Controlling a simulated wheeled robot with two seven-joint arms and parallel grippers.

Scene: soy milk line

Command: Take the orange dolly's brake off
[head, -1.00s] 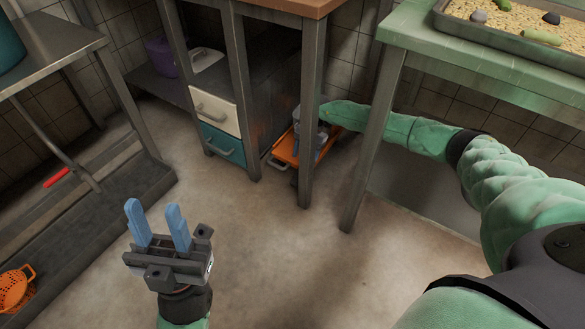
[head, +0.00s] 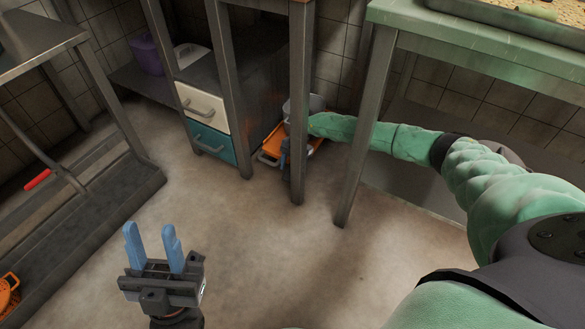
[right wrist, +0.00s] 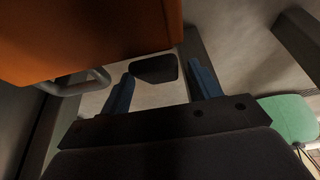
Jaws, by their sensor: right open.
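The orange dolly (head: 270,143) stands on the floor behind a steel table leg, beside the drawer unit; the leg and my right arm hide part of it. In the right wrist view its orange deck (right wrist: 90,35) fills the upper left, with a grey bar handle (right wrist: 85,86) below. A small black piece (right wrist: 155,68) under the deck shows between my right fingertips; I cannot tell whether it is the brake pedal. My right gripper (right wrist: 162,75) is open with nothing gripped. My left gripper (head: 151,238) is open and empty above the floor.
A drawer unit (head: 210,120) with white and teal fronts stands left of the dolly. Steel table legs (head: 298,110) and a green table's leg (head: 360,150) stand close to my right arm. A red-handled bar (head: 38,179) is at the left. The middle floor is clear.

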